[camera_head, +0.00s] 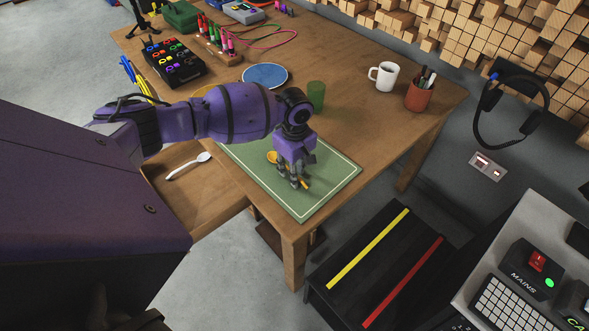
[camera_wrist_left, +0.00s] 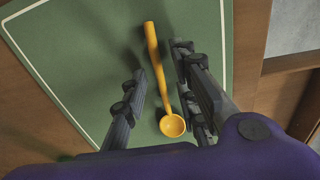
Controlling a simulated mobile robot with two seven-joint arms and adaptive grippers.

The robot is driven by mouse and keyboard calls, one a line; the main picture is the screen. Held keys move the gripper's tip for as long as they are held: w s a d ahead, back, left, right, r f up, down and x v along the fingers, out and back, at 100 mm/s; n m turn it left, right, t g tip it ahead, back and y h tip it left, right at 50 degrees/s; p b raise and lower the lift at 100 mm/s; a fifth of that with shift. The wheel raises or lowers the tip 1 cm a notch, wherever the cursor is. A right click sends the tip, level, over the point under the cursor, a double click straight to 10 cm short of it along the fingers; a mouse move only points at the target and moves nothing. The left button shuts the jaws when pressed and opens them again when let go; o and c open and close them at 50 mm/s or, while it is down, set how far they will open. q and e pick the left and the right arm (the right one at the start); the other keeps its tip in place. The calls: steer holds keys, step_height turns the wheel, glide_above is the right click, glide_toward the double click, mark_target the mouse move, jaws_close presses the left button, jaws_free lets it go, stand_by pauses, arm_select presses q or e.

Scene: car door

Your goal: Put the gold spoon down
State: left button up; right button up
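The gold spoon (camera_wrist_left: 158,76) lies on the green mat (camera_head: 325,185) with its white border line. In the left wrist view its bowl is toward my palm and its handle points away. My left gripper (camera_wrist_left: 160,62) is over the mat, with its fingers on either side of the handle. Gaps show between the fingers and the handle, so the gripper looks open. In the head view the left gripper (camera_head: 296,183) hides the middle of the spoon; its bowl (camera_head: 272,157) shows beside the fingers. My right gripper is in neither view.
A white spoon (camera_head: 188,166) lies on a lower wooden surface left of the mat. A green cup (camera_head: 316,95) and a blue plate (camera_head: 265,76) stand beyond the mat. A white mug (camera_head: 384,76) and a pen pot (camera_head: 420,95) are at the right. The table's near edge is close to the mat.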

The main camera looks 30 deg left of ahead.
arm_select(q)
step_height(320, 180, up, 12)
steer(key=p, duration=0.1)
steer(key=shift+r, duration=0.2)
stand_by(0.3)
